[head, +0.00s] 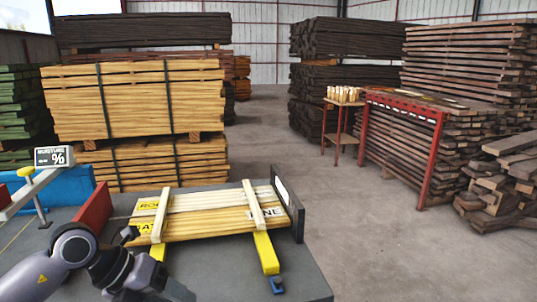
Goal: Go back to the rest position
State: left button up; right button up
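My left arm (75,248) comes in at the lower left and bends over the near part of the grey worktop (225,275). Its dark wrist end (120,268) is beside the near left corner of a bundle of light boards (205,215). I cannot make out its fingertips clearly, nor whether they hold anything. The bundle lies flat on the worktop, with two pale cross strips (162,215) over it and yellow labels on its boards. My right arm and gripper are not in view.
A red plate (94,207) stands left of the bundle and a dark upright plate (288,203) right of it. A yellow bar (265,252) sticks out in front. A moisture display (54,156) stands at left.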

pick_arm(q)
jog(key=s+d+r+n+t+h, duration=0.2)
jog(key=s+d+n+h, duration=0.15)
jog(key=d+h, duration=0.2)
jog(key=s+d+r+n+t+h, duration=0.2)
jog(key=d+n+h, duration=0.2)
jog(key=d+h, duration=0.15)
jog(key=a+f+n+t+y+p, duration=0.2)
jog(key=a+f+n+t+y, duration=0.95)
jog(key=n, duration=0.85)
jog(key=s+a+f+n+g+y, duration=0.2)
jog(key=s+f+n+g+y, duration=0.2)
jog(key=s+f, duration=0.8)
notch_tip(320, 180, down, 3)
jog(key=n+g, duration=0.2)
jog(key=g, duration=0.1)
jog(key=shift+s+a+r, duration=0.15)
jog(key=shift+a, duration=0.05)
jog(key=shift+n+g+y, duration=0.25)
jog(key=shift+c, duration=0.7)
